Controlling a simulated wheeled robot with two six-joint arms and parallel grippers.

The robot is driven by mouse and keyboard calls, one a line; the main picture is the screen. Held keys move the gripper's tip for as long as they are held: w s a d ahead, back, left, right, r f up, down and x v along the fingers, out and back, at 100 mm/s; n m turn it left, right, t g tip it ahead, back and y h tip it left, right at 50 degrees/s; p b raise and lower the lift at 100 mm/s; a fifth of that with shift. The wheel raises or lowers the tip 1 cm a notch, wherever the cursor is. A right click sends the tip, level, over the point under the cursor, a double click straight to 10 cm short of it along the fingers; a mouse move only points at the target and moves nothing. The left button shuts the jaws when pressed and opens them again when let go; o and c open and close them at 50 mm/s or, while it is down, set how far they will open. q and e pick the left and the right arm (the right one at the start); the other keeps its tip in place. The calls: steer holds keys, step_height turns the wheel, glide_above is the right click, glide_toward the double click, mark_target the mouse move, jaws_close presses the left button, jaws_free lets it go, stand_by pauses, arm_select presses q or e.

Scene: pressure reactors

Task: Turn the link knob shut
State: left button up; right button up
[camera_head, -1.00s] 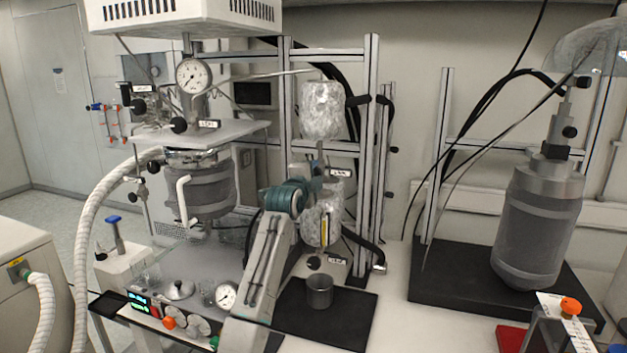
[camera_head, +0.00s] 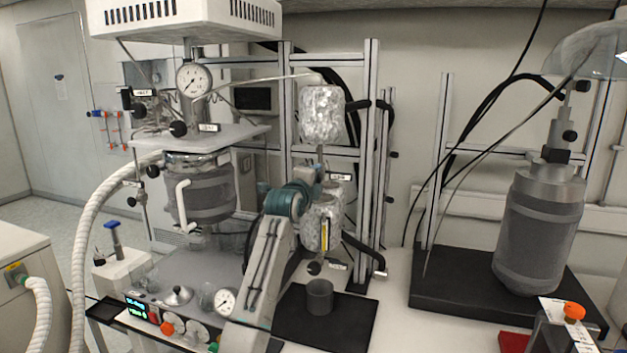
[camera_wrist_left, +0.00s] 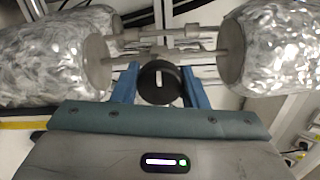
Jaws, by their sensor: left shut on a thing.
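The link knob (camera_wrist_left: 159,82) is a round black knob with a white bar mark, seen in the left wrist view between two foil-wrapped cylinders. The mark stands upright in that view. My left gripper (camera_head: 319,172) has its two blue fingers on either side of the knob and is shut on it. In the head view my teal wrist and grey arm cover the knob. The upper foil cylinder (camera_head: 322,112) and the lower one (camera_head: 324,225) show above and below my gripper. My right gripper is not in view.
A reactor with a pressure gauge (camera_head: 193,80) stands to the left. A small grey cup (camera_head: 319,297) stands on a black mat (camera_head: 350,318) below the lower cylinder. A metal frame (camera_head: 371,150) rises behind. A large grey vessel (camera_head: 540,235) stands at right on a black base.

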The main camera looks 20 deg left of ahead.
arm_select(q)
steer(key=o, duration=1)
steer(key=shift+c, duration=0.2)
steer(key=s+b, duration=0.4)
steer(key=s, duration=0.6)
steer(key=shift+s+a, duration=0.15)
steer(key=shift+s, duration=0.25)
